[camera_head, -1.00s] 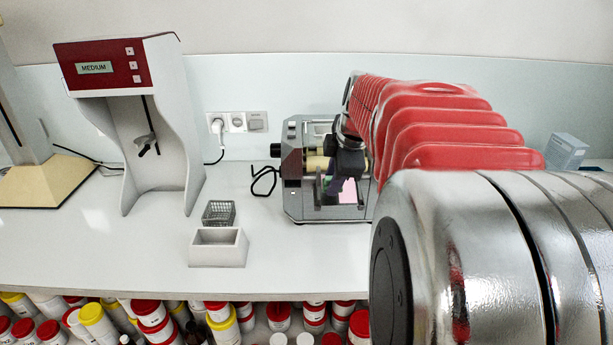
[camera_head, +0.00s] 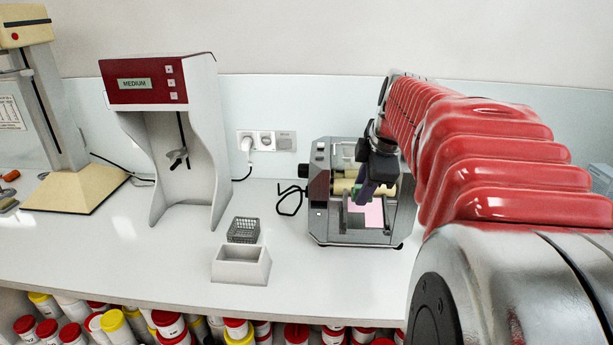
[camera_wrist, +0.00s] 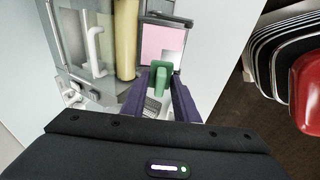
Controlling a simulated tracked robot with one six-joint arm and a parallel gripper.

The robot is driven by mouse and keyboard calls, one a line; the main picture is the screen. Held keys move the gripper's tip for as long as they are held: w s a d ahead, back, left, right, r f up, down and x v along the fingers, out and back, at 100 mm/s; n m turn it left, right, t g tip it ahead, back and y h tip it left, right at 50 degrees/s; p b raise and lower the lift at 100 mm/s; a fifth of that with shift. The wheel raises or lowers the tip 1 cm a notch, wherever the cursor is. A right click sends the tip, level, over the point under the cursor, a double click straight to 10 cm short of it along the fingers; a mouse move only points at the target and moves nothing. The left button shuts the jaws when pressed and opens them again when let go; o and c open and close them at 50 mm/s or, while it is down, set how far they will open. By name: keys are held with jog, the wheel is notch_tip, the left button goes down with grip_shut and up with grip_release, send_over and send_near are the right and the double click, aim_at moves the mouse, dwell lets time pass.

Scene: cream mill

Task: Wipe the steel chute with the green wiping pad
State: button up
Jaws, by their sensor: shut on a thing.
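My gripper (camera_head: 366,192) is shut on the green wiping pad (camera_wrist: 158,78). In the wrist view the pad sits between the two purple fingertips (camera_wrist: 158,92). In the head view only a small bit of green (camera_head: 357,188) shows beside the fingers. The steel chute (camera_head: 352,222) is at the front of the mill and carries a pink layer (camera_head: 374,214). In the wrist view the pink layer (camera_wrist: 160,42) has a pale grey patch at its lower right. The pad is over or close to the chute's near end; I cannot tell whether it touches.
The roller mill (camera_head: 322,215) has yellowish rollers (camera_wrist: 125,45) behind the chute. A white tray (camera_head: 240,270) and a wire basket (camera_head: 243,229) stand to its left. A red-and-white stand marked MEDIUM (camera_head: 150,83) is further left. Bare bench (camera_head: 110,250) lies in front.

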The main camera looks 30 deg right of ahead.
notch_tip(320, 180, up, 2)
send_over(371, 221)
jog(key=s, duration=0.1)
jog(key=shift+r, duration=0.1)
jog(key=shift+f, duration=0.2)
jog(key=shift+s+d+x, duration=0.1)
jog(key=shift+d+x, duration=0.05)
jog(key=shift+x, duration=1.15)
jog(key=shift+s+d+x, duration=0.1)
jog(key=shift+d+x, duration=0.05)
jog(key=shift+x, duration=1.1)
jog(key=shift+s+d+x, duration=0.1)
jog(key=shift+d+x, duration=0.05)
jog(key=shift+x, duration=1.15)
jog(key=shift+s+a+f, duration=0.35)
jog(key=shift+s+a, duration=0.05)
jog(key=shift+s, duration=0.2)
jog(key=shift+s+a+f, duration=0.3)
jog(key=shift+s+a, duration=0.15)
jog(key=shift+s, duration=0.15)
jog(key=shift+s+a+f, duration=0.35)
jog(key=shift+s+a, duration=0.05)
jog(key=shift+s, duration=0.2)
jog(key=shift+w+d+f, duration=0.1)
jog(key=shift+w+f, duration=0.05)
jog(key=shift+f, duration=0.25)
jog(key=shift+w+d+r, duration=0.55)
jog(key=shift+w+d, duration=0.05)
jog(key=shift+w, duration=0.3)
